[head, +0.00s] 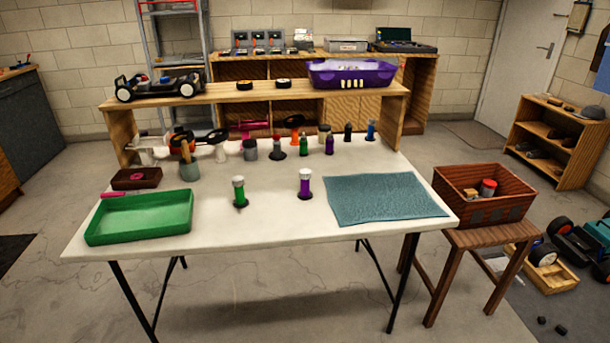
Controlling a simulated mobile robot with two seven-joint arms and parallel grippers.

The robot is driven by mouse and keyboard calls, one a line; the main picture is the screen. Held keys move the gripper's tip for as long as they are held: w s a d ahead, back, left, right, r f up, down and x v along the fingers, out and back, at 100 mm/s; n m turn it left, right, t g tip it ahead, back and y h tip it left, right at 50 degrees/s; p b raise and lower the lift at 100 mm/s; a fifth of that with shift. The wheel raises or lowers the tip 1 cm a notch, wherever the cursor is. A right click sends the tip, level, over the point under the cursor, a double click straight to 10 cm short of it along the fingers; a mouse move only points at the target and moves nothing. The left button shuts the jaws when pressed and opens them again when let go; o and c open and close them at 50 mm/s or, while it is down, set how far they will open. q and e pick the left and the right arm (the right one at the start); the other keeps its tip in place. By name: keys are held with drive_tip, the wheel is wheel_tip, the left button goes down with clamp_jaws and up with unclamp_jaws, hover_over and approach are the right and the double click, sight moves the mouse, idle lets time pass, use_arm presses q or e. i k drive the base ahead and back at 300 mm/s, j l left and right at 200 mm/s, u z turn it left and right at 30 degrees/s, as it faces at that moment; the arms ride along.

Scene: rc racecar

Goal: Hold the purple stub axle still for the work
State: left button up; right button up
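A purple upright piece with a white top (305,187) stands in a dark round base near the middle of the white table (270,225). It may be the purple stub axle, but I cannot tell for sure at this size. A smaller purple upright piece (329,146) stands further back, among several other coloured pieces. A green upright piece with a white top (239,192) stands to the left of the front purple one. Neither of my grippers shows in the head view, and nothing is seen touching the purple pieces.
A green tray (140,236) lies at the table's front left and a blue-grey mat (385,217) at the right. A wooden shelf (225,93) spans the back, carrying a black car chassis (160,86) and a purple bin (350,75). A wooden crate (510,205) stands on a stool at right.

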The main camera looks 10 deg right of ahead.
sight(304, 173)
drive_tip(key=i+j, duration=0.5)
drive_tip(key=j, duration=0.25)
drive_tip(key=i+j+z, duration=0.3)
drive_tip(key=j+z, duration=0.3)
drive_tip(key=i+j, duration=0.05)
